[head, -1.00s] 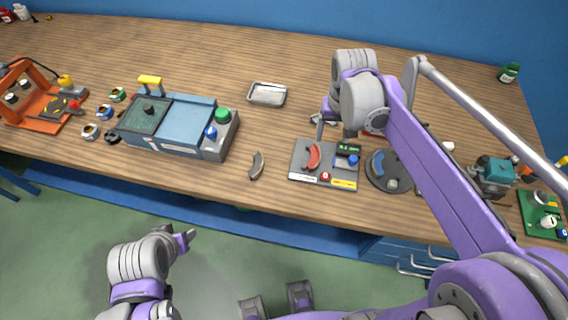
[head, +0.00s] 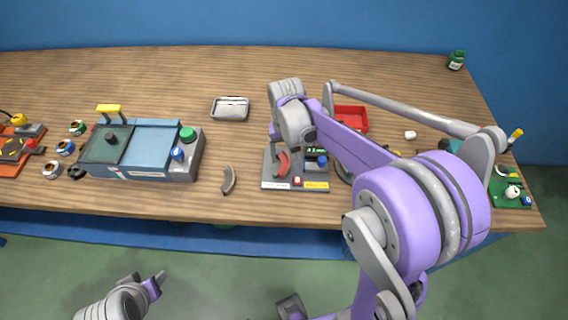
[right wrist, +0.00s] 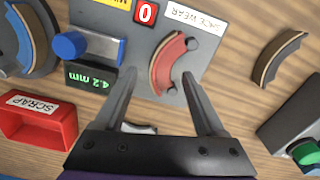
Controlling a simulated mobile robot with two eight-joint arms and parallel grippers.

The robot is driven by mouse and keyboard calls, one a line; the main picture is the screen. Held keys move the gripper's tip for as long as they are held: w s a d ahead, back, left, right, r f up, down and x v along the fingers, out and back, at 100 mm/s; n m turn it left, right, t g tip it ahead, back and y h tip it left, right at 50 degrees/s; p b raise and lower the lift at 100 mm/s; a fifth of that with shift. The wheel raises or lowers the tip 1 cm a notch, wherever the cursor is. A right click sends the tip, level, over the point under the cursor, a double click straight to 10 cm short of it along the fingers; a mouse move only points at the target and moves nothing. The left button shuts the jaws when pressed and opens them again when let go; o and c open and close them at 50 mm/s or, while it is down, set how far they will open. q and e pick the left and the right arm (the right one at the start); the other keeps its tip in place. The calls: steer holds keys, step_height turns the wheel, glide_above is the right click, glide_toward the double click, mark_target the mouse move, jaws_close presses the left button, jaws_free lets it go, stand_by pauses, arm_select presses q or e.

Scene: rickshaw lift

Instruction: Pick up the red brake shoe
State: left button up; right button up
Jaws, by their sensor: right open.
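The red brake shoe (head: 282,163) is a curved piece on the grey gauge plate (head: 312,176) near the bench's front edge. In the right wrist view the red brake shoe (right wrist: 167,64) lies on the plate just beyond and between the fingertips. My right gripper (right wrist: 157,80) is open around an empty gap, pointing at the shoe. In the head view my right arm's wrist hides the right gripper's fingers. My left gripper (head: 155,280) is low at the left, in front of the bench, away from the shoe; its fingers look apart.
A dark grey shoe (head: 228,180) lies left of the plate. A blue machine (head: 150,150) stands further left. A metal tray (head: 230,108) is behind, and a red scrap bin (head: 352,119) is behind right. The gauge's blue knob (right wrist: 70,45) is close to the fingers.

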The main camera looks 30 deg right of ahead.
step_height(320, 180, down, 2)
steer(key=shift+c, duration=0.2)
jaws_close()
